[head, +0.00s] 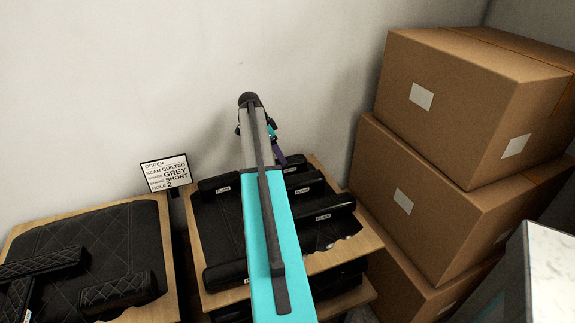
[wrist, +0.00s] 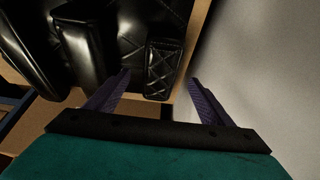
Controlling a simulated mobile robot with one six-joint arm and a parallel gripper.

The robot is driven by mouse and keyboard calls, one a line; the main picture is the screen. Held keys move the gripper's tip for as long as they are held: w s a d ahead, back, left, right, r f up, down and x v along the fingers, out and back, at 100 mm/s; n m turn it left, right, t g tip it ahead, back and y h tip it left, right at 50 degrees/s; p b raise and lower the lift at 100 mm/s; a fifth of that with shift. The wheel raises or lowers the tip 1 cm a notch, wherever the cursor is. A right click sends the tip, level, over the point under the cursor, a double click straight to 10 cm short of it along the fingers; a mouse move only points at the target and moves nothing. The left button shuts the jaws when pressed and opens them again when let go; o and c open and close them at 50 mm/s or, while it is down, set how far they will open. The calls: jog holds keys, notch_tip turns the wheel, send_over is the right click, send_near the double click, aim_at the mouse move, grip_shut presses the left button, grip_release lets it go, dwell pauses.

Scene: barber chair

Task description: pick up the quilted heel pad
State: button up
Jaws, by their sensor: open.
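In the wrist view, a small black pad with diamond stitching (wrist: 163,68), which looks like the quilted heel pad, lies close to the board's edge. My gripper (wrist: 160,78) is open and empty. I cannot tell the height gap. In the head view my arm hides most of my gripper (head: 273,146), above the back of the right board (head: 368,240); that pad is hidden there.
Other black pads with small labels (head: 322,210) lie on the right board. More quilted pads (head: 118,290) lie on a left board (head: 163,225). An order card (head: 165,172) reads quilted, grey, short, hole 2. Stacked cartons (head: 455,110) stand right; a wall (head: 190,80) is behind.

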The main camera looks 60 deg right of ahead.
aim_at(298, 162)
jog(key=shift+x, duration=0.95)
jog(key=shift+s, duration=0.1)
jog(key=x, duration=0.1)
jog(key=p+x, duration=0.1)
jog(key=x, duration=0.1)
jog(key=shift+s+d, duration=0.15)
jog(key=shift+d, duration=0.2)
jog(key=shift+p+x, duration=0.4)
jog(key=shift+x, duration=0.55)
jog(key=c, duration=1.3)
jog(key=shift+r, duration=0.1)
